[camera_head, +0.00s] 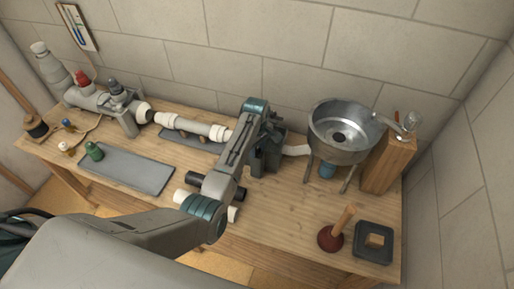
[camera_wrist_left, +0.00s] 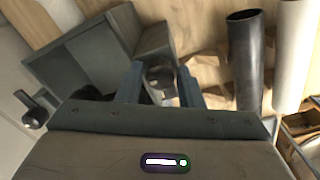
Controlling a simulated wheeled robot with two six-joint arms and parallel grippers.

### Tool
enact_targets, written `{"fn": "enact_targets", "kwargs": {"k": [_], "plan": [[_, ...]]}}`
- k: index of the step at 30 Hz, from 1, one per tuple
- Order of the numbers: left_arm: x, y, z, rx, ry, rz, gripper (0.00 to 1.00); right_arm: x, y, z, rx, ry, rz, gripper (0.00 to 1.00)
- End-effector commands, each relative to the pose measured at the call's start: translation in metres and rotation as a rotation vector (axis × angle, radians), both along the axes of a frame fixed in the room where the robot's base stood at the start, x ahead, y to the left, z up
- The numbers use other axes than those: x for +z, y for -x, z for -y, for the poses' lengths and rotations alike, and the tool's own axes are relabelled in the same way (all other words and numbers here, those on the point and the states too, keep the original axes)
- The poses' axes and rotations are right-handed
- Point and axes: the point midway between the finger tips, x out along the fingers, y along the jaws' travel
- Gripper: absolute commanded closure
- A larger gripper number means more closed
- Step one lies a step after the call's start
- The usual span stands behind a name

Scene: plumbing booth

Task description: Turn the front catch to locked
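A dark grey housing (camera_head: 272,152) stands on the bench between the white pipe run and the sink. It also shows in the left wrist view (camera_wrist_left: 82,58). My left gripper (camera_wrist_left: 160,88) is at the housing, its two blue-grey fingers apart. A short, pale, rounded piece (camera_wrist_left: 160,76), perhaps the front catch, shows between the fingers; I cannot tell whether they touch it. In the head view my left arm hides part of the housing, and the fingertips are not clear. The catch's position cannot be read. My right gripper is not in view.
A black pipe (camera_wrist_left: 245,58) and a white pipe (camera_wrist_left: 294,50) lie near the gripper. A metal sink (camera_head: 342,135) stands right of the housing. A grey mat (camera_head: 127,171) lies left.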

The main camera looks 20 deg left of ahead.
Motion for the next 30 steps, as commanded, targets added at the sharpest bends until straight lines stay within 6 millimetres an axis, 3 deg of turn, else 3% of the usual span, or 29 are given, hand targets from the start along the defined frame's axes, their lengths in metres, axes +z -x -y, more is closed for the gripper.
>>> {"fn": "enact_targets", "kwargs": {"k": [1, 4, 17, 30], "plan": [[0.0001, 0.0, -0.0001, 0.0, 0.0, 0.0, 0.77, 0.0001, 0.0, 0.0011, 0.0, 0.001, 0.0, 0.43], [0.0003, -0.0001, -0.0002, 0.0, 0.0, 0.0, 0.96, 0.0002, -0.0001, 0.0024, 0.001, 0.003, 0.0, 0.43], [0.0007, -0.0004, -0.0003, -0.072, 0.0, 0.001, 0.96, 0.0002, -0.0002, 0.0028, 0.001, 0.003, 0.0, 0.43], [0.0011, -0.0008, -0.0002, -0.432, 0.0, 0.001, 0.96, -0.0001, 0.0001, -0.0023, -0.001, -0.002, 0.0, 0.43]]}}
